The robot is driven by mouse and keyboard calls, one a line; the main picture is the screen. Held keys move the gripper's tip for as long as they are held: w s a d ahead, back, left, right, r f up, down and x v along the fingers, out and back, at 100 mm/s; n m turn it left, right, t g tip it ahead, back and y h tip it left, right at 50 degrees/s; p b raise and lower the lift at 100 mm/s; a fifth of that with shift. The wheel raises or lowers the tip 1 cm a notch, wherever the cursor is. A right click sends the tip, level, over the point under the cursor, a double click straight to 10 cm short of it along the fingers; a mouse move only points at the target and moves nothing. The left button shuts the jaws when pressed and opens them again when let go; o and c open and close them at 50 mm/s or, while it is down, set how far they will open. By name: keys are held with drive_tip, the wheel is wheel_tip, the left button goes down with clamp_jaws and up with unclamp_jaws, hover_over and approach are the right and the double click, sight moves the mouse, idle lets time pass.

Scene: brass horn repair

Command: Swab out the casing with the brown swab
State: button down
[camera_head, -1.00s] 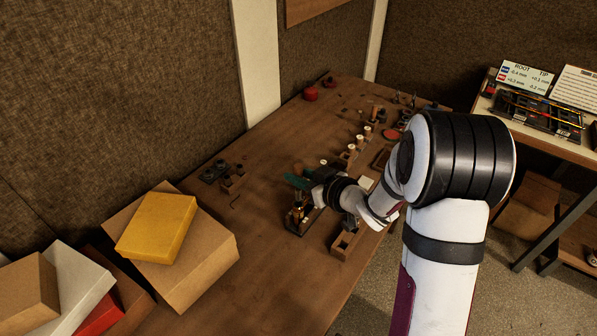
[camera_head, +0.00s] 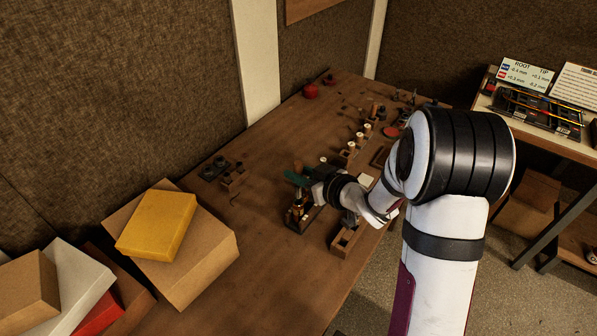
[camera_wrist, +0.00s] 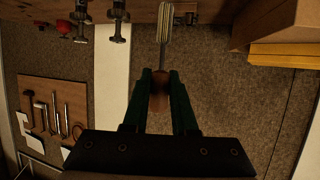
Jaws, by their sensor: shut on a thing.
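My gripper (camera_head: 299,180) has green fingers and is shut on the brown swab (camera_head: 298,166), whose handle top shows just above the fingers in the head view. In the wrist view the fingers (camera_wrist: 158,90) close around the brown handle, and the swab's pale ribbed head (camera_wrist: 164,22) reaches toward the tabletop at the picture's top. A small brass upright, apparently the casing (camera_head: 297,211), stands on a dark base below my gripper in the head view. I cannot tell whether the swab's tip is at or in its mouth.
A wooden block with slots (camera_head: 345,240) lies right of the dark base. Several small pegs stand farther back. A cardboard box (camera_head: 205,262) bearing a yellow box (camera_head: 157,225) is at the left. The table (camera_head: 262,230) between is clear. Two metal fittings (camera_wrist: 118,20) show in the wrist view.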

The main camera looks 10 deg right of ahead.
sight(299, 163)
drive_tip(key=shift+f, duration=3.85)
drive_tip(key=shift+f, duration=0.1)
drive_tip(key=shift+r, duration=5.8)
